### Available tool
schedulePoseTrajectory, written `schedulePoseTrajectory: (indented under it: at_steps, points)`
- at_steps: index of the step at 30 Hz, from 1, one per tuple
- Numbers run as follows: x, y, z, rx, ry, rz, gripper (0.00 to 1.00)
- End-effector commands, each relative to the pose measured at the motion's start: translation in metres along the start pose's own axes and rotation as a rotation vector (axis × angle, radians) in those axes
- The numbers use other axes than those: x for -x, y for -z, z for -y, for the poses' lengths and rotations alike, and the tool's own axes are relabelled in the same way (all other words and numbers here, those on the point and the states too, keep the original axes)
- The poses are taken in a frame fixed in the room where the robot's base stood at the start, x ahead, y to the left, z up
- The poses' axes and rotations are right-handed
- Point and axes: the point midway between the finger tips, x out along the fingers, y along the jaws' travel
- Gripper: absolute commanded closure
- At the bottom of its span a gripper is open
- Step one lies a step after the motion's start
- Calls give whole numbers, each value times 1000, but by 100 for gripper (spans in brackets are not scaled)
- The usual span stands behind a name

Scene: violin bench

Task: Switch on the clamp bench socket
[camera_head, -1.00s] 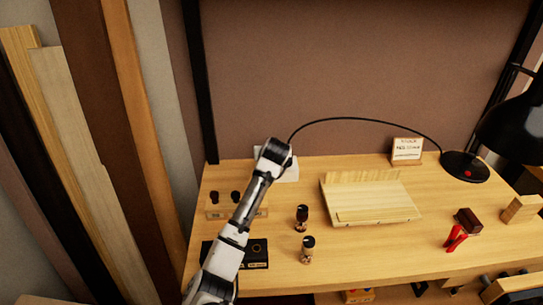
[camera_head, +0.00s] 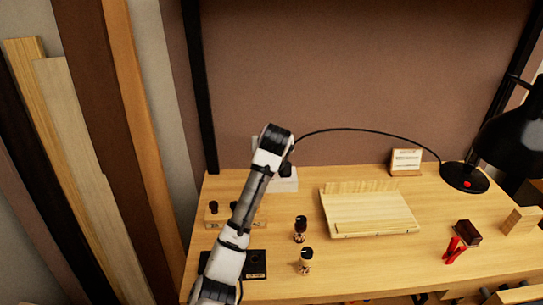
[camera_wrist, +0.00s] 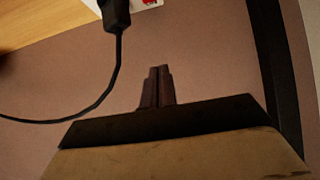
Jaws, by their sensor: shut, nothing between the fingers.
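The white bench socket (camera_head: 287,183) sits at the back left of the bench, partly hidden behind my arm. A black cable (camera_head: 365,129) runs from it to the lamp base. In the wrist view, a black plug (camera_wrist: 115,14) and a small red part, which looks like the switch (camera_wrist: 149,2), show at the top edge, where the socket is mostly cut off. My gripper (camera_wrist: 158,70) is shut and empty, its dark fingertips together. It appears apart from the socket, below the plug and red part in the picture. In the head view my arm hides the fingers.
A lamp (camera_head: 466,178) stands at the back right, near a small sign card (camera_head: 406,160). A wooden board (camera_head: 370,212) lies mid-bench. Two small dark-topped pieces (camera_head: 300,229) (camera_head: 305,261) stand close right of my arm. A red clamp-like tool (camera_head: 454,250) is at right.

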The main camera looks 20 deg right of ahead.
Motion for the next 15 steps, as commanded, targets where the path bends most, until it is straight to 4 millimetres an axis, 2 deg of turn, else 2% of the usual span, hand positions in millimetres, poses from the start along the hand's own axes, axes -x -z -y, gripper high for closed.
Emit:
schedulePoseTrajectory:
  at_steps: [3, 6, 15]
  points:
    - [16, 4, -1, -1, -2, -3, 100]
    - [23, 6, 0, 0, -1, -1, 100]
    - [27, 7, 0, 0, -1, 0, 100]
